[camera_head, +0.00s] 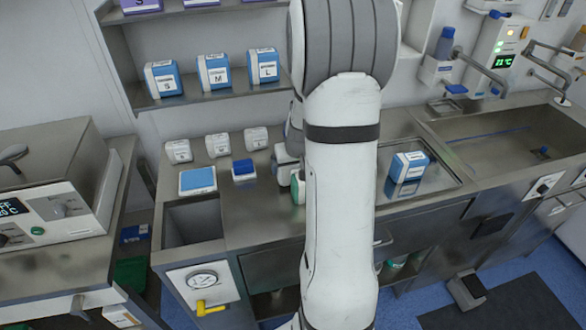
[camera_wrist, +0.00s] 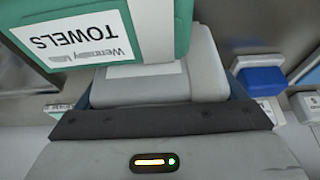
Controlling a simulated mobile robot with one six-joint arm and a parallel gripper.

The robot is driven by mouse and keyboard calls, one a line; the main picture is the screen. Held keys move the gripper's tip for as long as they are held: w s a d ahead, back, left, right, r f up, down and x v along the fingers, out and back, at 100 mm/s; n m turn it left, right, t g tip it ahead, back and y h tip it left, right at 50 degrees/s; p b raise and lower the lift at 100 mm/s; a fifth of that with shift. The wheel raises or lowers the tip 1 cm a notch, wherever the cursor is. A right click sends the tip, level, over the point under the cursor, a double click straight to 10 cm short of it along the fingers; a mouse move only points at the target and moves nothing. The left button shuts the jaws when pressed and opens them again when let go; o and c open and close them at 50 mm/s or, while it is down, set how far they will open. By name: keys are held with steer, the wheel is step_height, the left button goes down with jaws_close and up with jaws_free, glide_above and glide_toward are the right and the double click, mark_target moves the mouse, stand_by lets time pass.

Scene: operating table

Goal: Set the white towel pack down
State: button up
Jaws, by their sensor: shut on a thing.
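The towel pack (camera_wrist: 92,30) fills the top left of the wrist view. It is white and teal, with a white label reading TOWELS upside down. In the head view only a narrow white and green part of the pack (camera_head: 298,188) shows at the left edge of my arm. My gripper (camera_wrist: 160,85) is shut on the pack. Its pale front part lies right against it, and the fingertips are not clearly seen. My arm hides most of the gripper and pack in the head view. I cannot tell whether the pack's underside touches the counter (camera_head: 262,215).
A blue-topped box (camera_head: 244,170) and a blue pad (camera_head: 198,180) lie left of the pack. Several small white packs (camera_head: 217,145) stand behind them. A blue and white box (camera_head: 408,168) stands on a steel tray (camera_head: 448,182) at right. The front counter is clear.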

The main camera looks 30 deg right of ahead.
steer(key=shift+f, duration=0.8)
steer(key=shift+f, duration=0.15)
steer(key=o, duration=0.8)
steer(key=shift+c, duration=0.2)
